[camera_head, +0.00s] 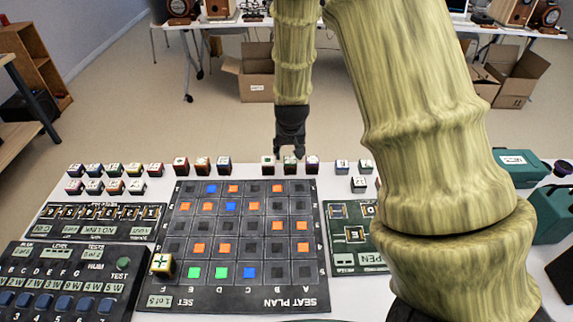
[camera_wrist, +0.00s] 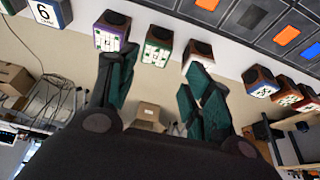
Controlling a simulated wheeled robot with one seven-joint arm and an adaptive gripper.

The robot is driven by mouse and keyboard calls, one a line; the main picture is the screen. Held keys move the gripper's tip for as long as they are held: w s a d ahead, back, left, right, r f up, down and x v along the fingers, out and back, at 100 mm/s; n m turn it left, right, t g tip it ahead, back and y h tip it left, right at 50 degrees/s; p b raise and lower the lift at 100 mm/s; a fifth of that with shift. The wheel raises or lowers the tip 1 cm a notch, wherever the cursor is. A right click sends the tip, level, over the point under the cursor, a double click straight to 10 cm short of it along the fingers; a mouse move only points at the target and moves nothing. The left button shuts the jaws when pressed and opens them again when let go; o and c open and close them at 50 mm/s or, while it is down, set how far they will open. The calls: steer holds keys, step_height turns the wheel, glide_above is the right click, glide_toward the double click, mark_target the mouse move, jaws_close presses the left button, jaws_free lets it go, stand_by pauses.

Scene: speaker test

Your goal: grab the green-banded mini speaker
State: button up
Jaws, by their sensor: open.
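The green-banded mini speaker (camera_wrist: 157,48) is a small cube with a dark round top and a white patterned face. In the head view it (camera_head: 291,166) is the middle one of three at the table's far edge. My gripper (camera_head: 289,154) points down just behind or over it; the exact gap is unclear. In the wrist view my gripper (camera_wrist: 158,64) is open, and the green-banded speaker shows between its two fingers, apparently untouched. The purple-banded speaker (camera_wrist: 110,32) is beside the left finger. Another small speaker (camera_wrist: 198,52) is by the right finger.
More small speakers (camera_head: 203,166) stand in the same row to the left. The seat plan board (camera_head: 235,304) with coloured squares lies in front. Cardboard boxes (camera_head: 257,83) stand on the floor behind.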

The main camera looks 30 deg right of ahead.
mark_target(290, 160)
steer(key=shift+d+p+x, duration=0.15)
steer(key=shift+p+x, duration=0.35)
steer(key=shift+x, duration=1.95)
steer(key=shift+d+p+x, duration=0.2)
steer(key=shift+p+x, duration=0.25)
steer(key=shift+x, duration=1.95)
steer(key=shift+s, duration=0.1)
steer(key=c, duration=0.8)
